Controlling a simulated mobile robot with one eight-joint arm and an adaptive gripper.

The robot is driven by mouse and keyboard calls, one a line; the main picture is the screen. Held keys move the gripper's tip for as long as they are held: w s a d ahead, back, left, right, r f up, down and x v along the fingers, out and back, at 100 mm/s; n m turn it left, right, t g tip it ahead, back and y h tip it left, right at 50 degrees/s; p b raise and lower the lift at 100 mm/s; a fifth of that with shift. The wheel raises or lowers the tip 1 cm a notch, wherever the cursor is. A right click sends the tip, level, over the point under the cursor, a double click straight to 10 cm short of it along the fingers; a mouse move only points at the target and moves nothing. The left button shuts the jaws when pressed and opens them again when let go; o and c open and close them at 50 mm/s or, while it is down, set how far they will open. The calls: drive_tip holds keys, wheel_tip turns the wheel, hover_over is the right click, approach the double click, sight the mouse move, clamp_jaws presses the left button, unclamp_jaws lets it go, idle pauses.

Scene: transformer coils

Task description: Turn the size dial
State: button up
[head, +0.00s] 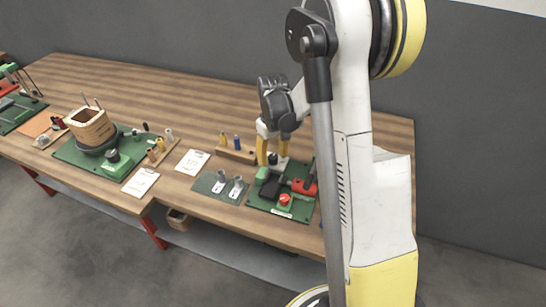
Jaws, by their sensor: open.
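A green board (262,206) on the right part of the bench carries a small device with a black body (268,190) and red parts. A round red knob (284,199) sits near its front edge. A small dark piece lies at the back, below my fingers. I cannot tell for certain which part is the size dial. My gripper (273,160) points down over the back of this board, its two yellow fingers apart. Nothing shows held between them. Whether the fingertips touch anything is too small to tell.
To the left are a grey-green mat (208,187) with two grey pieces, a wooden holder (237,156) with yellow and blue items, and white cards (192,162). Farther left, a green board (72,152) bears a wooden coil form (90,127). The back of the bench (160,90) is clear.

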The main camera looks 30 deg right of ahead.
sight(273, 157)
wheel_tip(273, 157, up, 12)
idle(0.4)
idle(0.3)
drive_tip(key=s+a+r+t, duration=0.3)
drive_tip(key=s+a, duration=0.4)
drive_tip(key=s, duration=0.2)
drive_tip(key=s+a+r+t, duration=0.3)
drive_tip(key=s+a+t, duration=0.1)
drive_tip(key=s+a, duration=0.4)
drive_tip(key=shift+s+a+r+m, duration=0.15)
drive_tip(key=shift+s+a+m, duration=0.1)
drive_tip(key=shift+s+m, duration=0.2)
